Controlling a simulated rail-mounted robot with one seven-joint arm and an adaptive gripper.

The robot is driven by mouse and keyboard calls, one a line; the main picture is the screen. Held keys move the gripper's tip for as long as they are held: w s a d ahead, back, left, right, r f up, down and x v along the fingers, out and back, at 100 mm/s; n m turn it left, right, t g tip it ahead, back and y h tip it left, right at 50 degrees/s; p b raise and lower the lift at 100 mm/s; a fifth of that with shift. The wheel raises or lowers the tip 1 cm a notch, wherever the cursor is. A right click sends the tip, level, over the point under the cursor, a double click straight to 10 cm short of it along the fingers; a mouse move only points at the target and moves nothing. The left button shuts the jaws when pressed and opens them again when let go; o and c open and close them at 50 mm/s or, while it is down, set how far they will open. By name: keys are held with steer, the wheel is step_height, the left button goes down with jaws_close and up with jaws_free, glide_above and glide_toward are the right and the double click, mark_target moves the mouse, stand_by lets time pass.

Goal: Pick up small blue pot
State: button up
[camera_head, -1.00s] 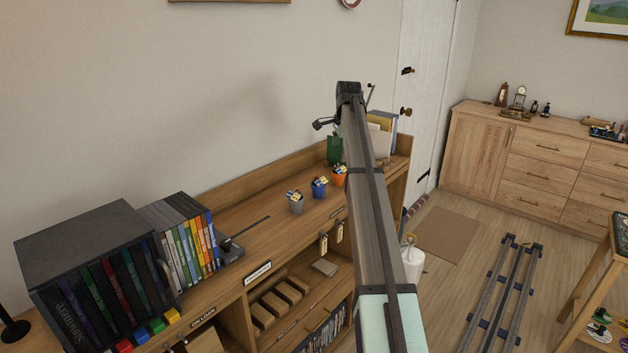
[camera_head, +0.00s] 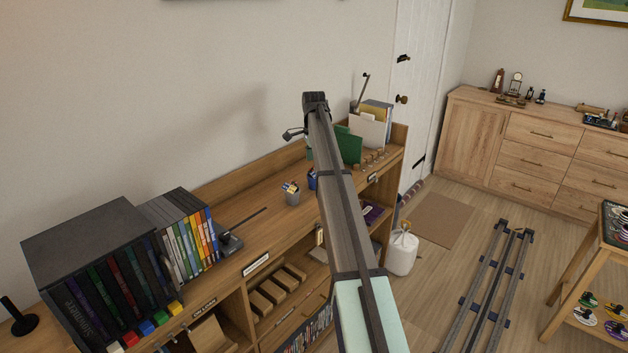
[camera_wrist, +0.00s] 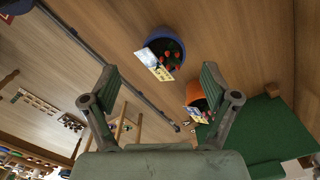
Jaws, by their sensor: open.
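The small blue pot (camera_head: 311,182) stands on the wooden shelf top in the head view, mostly hidden behind my arm. In the wrist view the blue pot (camera_wrist: 151,38) is at upper centre, holding cards and red-tipped items. My gripper (camera_wrist: 160,79) is open and empty in the wrist view. The pot appears beyond the fingertips, slightly above the middle of the gap, and apart from both fingers.
An orange pot (camera_wrist: 194,90) with cards appears near the right finger. A green folder (camera_head: 349,147) and upright papers stand at the shelf's far end. DVDs (camera_head: 180,240) and a black case (camera_head: 85,235) occupy the left.

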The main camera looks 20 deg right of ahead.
mark_target(314, 175)
steer(key=shift+w+d+f+p, duration=0.1)
steer(key=shift+f+p, duration=0.45)
steer(key=shift+f, duration=1)
steer(key=shift+w+d+f+p, duration=0.1)
steer(key=shift+f+p, duration=0.45)
steer(key=shift+f, duration=1)
steer(key=c, duration=1.4)
